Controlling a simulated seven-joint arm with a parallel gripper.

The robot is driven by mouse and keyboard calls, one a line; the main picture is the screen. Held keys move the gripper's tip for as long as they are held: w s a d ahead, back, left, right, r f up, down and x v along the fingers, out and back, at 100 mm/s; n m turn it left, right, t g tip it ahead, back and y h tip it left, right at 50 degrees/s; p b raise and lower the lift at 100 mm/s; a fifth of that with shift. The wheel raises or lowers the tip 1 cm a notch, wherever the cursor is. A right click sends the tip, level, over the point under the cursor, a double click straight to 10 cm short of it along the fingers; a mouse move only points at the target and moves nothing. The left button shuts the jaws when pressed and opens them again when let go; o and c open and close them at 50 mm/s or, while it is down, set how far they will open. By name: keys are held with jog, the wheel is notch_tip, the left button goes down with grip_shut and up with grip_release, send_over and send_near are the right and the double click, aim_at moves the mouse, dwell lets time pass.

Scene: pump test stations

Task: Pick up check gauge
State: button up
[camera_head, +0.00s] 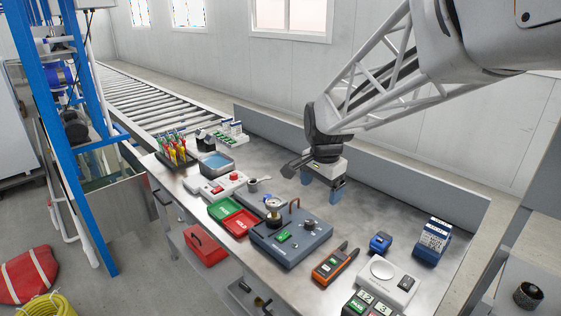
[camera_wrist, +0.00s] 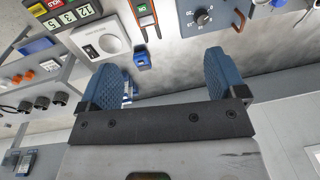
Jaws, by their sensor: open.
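A small round gauge (camera_head: 273,203) with a pale dial and blue rim stands at the back left of the grey-blue test box (camera_head: 291,244); I take it as the check gauge. Its lower part is hard to make out. My gripper (camera_head: 320,186) has two blue fingers, spread apart with nothing between them. It hangs above the bench, behind and to the right of the gauge, clear of it. In the wrist view, the gripper (camera_wrist: 170,78) is open over bare bench, and the test box with its dark knob shows at the top right.
Right of the test box lie an orange meter (camera_head: 335,263), a small blue device (camera_head: 380,242), a white device with a round pad (camera_head: 395,280) and a blue block (camera_head: 432,240). Green and red trays (camera_head: 232,215) lie left. The bench (camera_head: 375,212) beneath the gripper is clear; a raised back panel borders it.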

jog(key=w+a+f+m, duration=0.3)
jog(key=w+a+f, duration=0.25)
jog(key=w, duration=0.35)
jog(key=m+g, duration=0.1)
jog(key=m, duration=0.3)
send_over(274, 201)
notch_tip(274, 201, down, 8)
jog(key=shift+w+f, duration=0.1)
jog(key=shift+w, duration=0.05)
jog(key=shift+a, duration=0.1)
jog(key=shift+f, duration=1.3)
jog(key=shift+s+f, duration=0.15)
jog(key=shift+f, duration=1.15)
jog(key=shift+s+f, duration=0.1)
jog(key=shift+f, duration=1.2)
